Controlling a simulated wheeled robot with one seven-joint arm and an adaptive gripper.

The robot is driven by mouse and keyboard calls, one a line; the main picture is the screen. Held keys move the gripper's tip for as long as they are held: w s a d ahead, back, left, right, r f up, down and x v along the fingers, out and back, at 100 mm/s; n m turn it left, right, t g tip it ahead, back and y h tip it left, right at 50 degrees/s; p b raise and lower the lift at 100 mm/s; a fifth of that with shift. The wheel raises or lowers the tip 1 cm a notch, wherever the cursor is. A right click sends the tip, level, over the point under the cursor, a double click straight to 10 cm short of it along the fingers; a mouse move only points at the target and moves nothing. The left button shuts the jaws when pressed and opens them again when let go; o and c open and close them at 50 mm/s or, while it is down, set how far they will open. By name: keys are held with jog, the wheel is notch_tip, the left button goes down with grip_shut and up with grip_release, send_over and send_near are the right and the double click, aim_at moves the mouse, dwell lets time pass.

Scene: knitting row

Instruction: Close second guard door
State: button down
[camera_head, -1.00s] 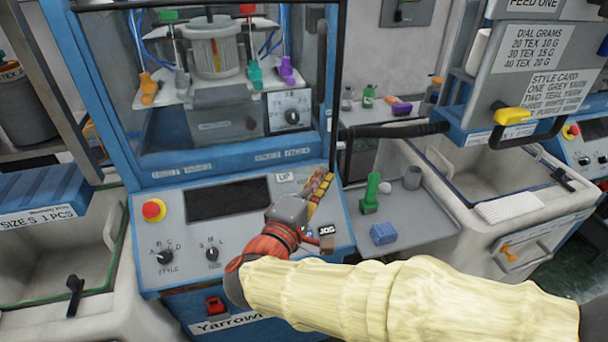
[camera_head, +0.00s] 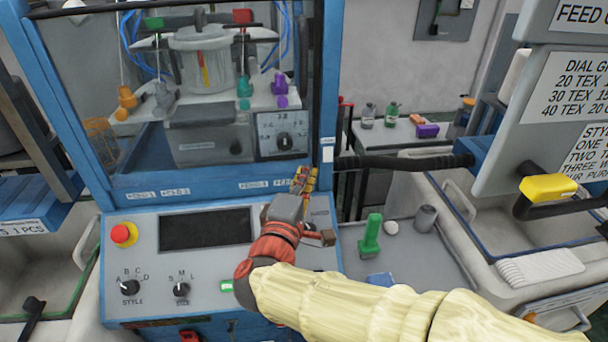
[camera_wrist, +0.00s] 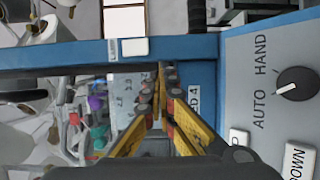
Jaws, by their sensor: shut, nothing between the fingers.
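A blue-framed guard (camera_head: 328,110) with a clear pane stands over the knitting machine's control panel in the head view. The frame also shows in the wrist view (camera_wrist: 75,55). I cannot tell which part is the second guard door, or whether it is fully closed. My gripper (camera_head: 307,178) is shut and empty, just in front of the frame's lower right corner, above the panel. In the wrist view its yellow fingers (camera_wrist: 160,100) meet close to the blue rail with the feed label. Whether they touch the rail is not clear.
The control panel has a red stop button (camera_head: 124,234), a dark screen (camera_head: 205,229) and dials. A black bar (camera_head: 400,161) juts right from beside the frame. A grey tray (camera_head: 440,255) at right holds a green tool (camera_head: 371,235). Hanging sign boards (camera_head: 550,110) stand at far right.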

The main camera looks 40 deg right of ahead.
jog(key=shift+w+r, duration=0.15)
jog(key=shift+r, duration=0.25)
jog(key=shift+a, duration=0.15)
jog(key=v, duration=1.2)
jog(key=shift+f, duration=0.45)
